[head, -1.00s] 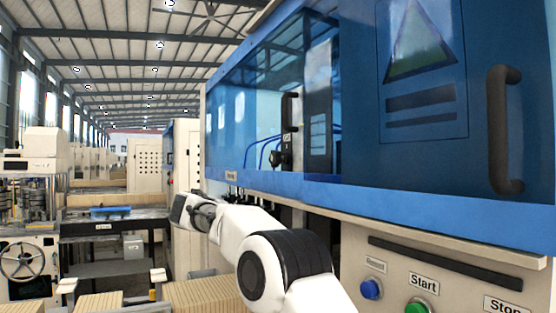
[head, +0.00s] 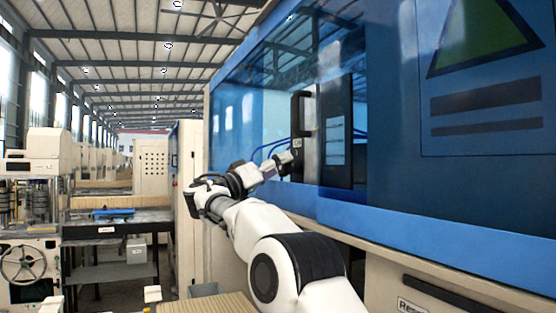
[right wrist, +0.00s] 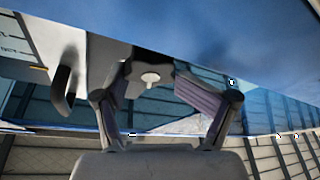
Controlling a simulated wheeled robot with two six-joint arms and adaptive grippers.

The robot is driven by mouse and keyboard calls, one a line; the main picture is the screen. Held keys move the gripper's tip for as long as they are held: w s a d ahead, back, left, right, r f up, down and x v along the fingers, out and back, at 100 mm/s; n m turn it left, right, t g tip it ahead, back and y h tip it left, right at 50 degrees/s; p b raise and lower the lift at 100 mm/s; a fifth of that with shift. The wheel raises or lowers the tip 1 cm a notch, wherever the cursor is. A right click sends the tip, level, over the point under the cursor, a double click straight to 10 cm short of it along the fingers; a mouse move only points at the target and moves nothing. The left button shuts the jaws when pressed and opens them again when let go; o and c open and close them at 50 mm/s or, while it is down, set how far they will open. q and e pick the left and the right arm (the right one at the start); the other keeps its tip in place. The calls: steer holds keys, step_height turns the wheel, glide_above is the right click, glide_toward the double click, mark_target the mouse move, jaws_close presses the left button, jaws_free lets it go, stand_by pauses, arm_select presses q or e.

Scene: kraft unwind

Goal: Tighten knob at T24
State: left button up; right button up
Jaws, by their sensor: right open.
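My right gripper (head: 281,163) reaches up from the lower middle to the blue machine front, close below the black door handle (head: 300,113). In the right wrist view, its two fingers (right wrist: 162,100) are apart with nothing held between them. A small pale round knob-like piece (right wrist: 150,79) on a dark mount shows beyond and between the fingertips; I cannot tell whether they touch it. In the head view the gripper largely covers that spot. A small tag (head: 297,143) sits just above it, too small to read. My left gripper is not in view.
The blue machine cover (head: 400,190) with its window fills the right side. The black handle also shows left of the fingers in the right wrist view (right wrist: 68,85). Blue hoses (head: 266,149) run behind the gripper. A dark bench (head: 120,228) stands at left.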

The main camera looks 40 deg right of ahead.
steer(key=shift+s+d, duration=0.3)
steer(key=shift+d, duration=0.25)
steer(key=c, duration=0.5)
steer(key=shift+m, duration=0.3)
steer(key=shift+m+g+b, duration=0.4)
steer(key=shift+m+b, duration=0.1)
steer(key=shift+m+g, duration=0.4)
steer(key=shift+m, duration=0.4)
steer(key=shift+r+m+g, duration=0.1)
steer(key=shift+m+g, duration=0.5)
steer(key=shift+m, duration=0.4)
steer(key=shift+r+m+g+p, duration=0.1)
steer(key=shift+m+g+p, duration=0.3)
steer(key=shift+m+p, duration=0.4)
steer(key=shift+m+g+p, duration=0.45)
steer(key=shift+m+g, duration=0.15)
steer(key=shift+m, duration=0.5)
